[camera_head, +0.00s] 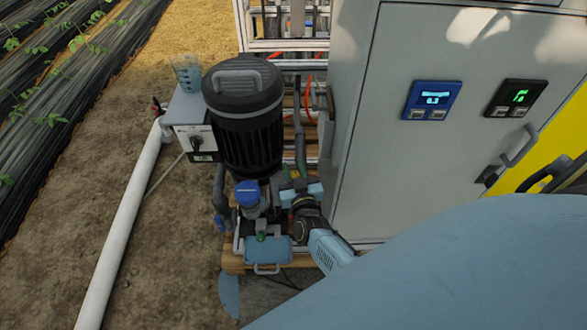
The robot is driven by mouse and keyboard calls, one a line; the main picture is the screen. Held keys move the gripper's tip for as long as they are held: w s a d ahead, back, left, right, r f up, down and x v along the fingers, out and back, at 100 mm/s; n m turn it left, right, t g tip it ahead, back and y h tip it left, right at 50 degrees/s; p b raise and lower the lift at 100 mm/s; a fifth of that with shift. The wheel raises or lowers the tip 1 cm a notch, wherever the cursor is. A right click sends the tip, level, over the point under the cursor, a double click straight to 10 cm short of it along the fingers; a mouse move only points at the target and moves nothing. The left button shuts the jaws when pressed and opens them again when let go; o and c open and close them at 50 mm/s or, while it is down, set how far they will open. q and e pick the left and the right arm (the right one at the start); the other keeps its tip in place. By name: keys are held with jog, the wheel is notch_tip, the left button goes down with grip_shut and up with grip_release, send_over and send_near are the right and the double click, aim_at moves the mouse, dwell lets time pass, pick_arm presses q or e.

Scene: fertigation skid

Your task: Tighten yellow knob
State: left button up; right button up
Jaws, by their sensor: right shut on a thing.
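My right gripper (297,184) reaches in from the lower right, past the cabinet's lower left corner, to the pipework beside the black pump motor (243,125). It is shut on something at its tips. A small yellow-green spot shows by the tips, but it is too small to tell whether it is the yellow knob. Most of the knob's place is hidden behind the gripper. My left gripper does not show.
A grey cabinet (362,150) with a blue display (432,100) and a black display (515,98) stands close on the right. A blue cap (247,193) sits on the pipework. A white pipe (130,220) runs down the left over bare soil.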

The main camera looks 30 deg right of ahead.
jog(key=o, duration=1)
jog(key=shift+s, duration=0.25)
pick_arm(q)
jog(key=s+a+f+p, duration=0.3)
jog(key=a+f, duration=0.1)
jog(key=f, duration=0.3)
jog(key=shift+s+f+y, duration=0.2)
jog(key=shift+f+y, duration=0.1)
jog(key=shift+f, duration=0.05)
pick_arm(e)
jog(key=v, duration=1.3)
jog(key=shift+w+a, duration=0.1)
jog(key=shift+a, duration=0.05)
pick_arm(q)
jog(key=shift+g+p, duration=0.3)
jog(key=shift+p, duration=0.05)
pick_arm(e)
jog(key=shift+r, duration=0.1)
